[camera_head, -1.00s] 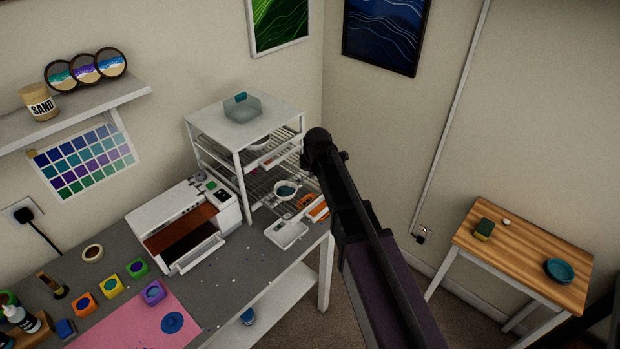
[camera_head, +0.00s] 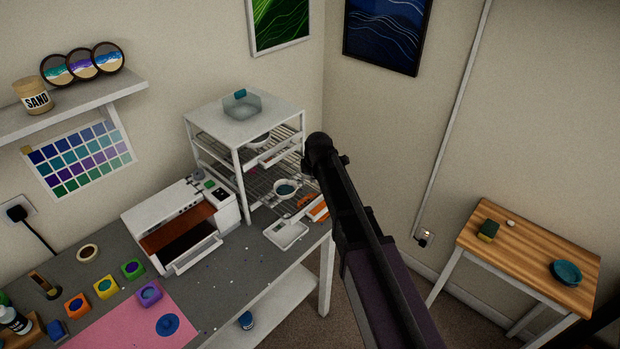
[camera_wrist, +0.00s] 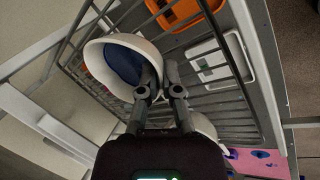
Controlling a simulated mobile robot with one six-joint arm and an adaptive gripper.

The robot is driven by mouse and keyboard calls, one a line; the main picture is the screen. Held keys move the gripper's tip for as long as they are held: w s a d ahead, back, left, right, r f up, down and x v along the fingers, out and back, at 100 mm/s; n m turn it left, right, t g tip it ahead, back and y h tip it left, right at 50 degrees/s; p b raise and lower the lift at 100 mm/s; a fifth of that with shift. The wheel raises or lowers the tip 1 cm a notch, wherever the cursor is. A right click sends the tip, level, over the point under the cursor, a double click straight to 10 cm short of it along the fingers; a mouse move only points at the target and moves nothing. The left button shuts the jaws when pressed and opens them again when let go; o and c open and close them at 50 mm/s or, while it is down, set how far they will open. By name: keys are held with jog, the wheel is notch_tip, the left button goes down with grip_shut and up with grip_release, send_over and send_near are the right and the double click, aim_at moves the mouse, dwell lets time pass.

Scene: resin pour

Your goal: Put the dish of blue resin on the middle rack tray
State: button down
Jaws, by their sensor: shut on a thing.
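In the wrist view, my gripper (camera_wrist: 160,88) is shut on the rim of a white dish with dark blue resin (camera_wrist: 124,62) inside. The dish shows beside the wires of a rack tray (camera_wrist: 235,98); I cannot tell whether it touches them. A second white dish (camera_wrist: 203,124) is partly hidden behind the fingers. In the head view, the white rack (camera_head: 240,165) stands at the bench's far end. A small dish with blue-teal contents (camera_head: 286,188) shows at its middle level; I cannot tell if it is the held one. My arm hides the rack's right side, and my gripper is not clear there.
A clear container (camera_head: 242,106) stands on the rack top. Another white dish (camera_head: 260,141) shows on the upper level. A printer-like machine (camera_head: 180,220) and a white scale-like tray (camera_head: 286,233) are close by. Orange items (camera_head: 318,210) lie low at the rack's right. Wires and posts crowd my gripper.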

jog(key=shift+f, duration=0.1)
jog(key=c, duration=1.3)
grip_release()
jog(key=o, duration=0.5)
jog(key=p+v, duration=1.1)
jog(key=v, duration=0.1)
jog(key=shift+d, duration=0.1)
